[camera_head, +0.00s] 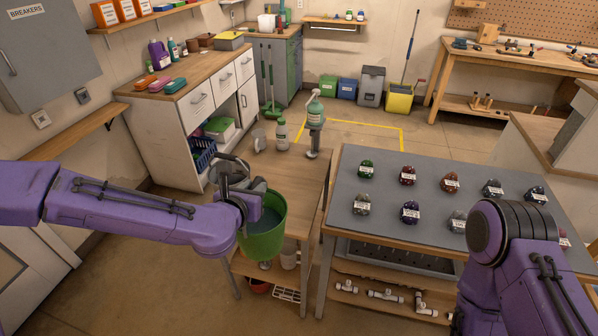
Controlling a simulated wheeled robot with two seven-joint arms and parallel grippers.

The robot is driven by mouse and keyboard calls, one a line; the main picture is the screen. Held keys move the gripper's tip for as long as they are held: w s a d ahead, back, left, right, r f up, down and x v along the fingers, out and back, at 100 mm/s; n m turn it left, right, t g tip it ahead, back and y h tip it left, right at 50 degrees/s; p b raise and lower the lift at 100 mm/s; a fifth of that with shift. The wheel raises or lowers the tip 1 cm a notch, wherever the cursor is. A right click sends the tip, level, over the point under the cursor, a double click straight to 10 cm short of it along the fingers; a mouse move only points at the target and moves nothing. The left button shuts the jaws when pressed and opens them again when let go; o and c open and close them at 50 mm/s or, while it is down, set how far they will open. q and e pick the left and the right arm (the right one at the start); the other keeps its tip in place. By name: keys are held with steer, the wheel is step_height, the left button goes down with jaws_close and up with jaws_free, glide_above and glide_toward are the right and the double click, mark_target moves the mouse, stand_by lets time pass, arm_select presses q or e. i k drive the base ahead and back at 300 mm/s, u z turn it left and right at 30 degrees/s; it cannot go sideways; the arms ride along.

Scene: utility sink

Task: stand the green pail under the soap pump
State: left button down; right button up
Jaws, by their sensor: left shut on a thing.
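The green pail (264,238) hangs roughly upright at the near left edge of the small wooden table (300,185). Its inside looks dark grey-blue; I cannot tell whether that is liquid. My left gripper (246,188) is shut on the pail at its upper left rim; the fingertips are partly hidden. The soap pump (315,112), a greenish bottle on a stand with a round foot, stands at the far right corner of the wooden table, beyond and to the right of the pail. My right arm comes in at the right, but its gripper is out of view.
A white-labelled bottle (281,134) and a grey cup (258,141) stand at the table's far side. A grey-topped table (400,162) with several dark labelled lumps adjoins at the right. The wooden tabletop between pail and pump looks clear.

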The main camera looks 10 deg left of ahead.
mark_target(300, 177)
steer(key=z, duration=0.05)
steer(key=i, duration=1.25)
steer(key=z, duration=0.2)
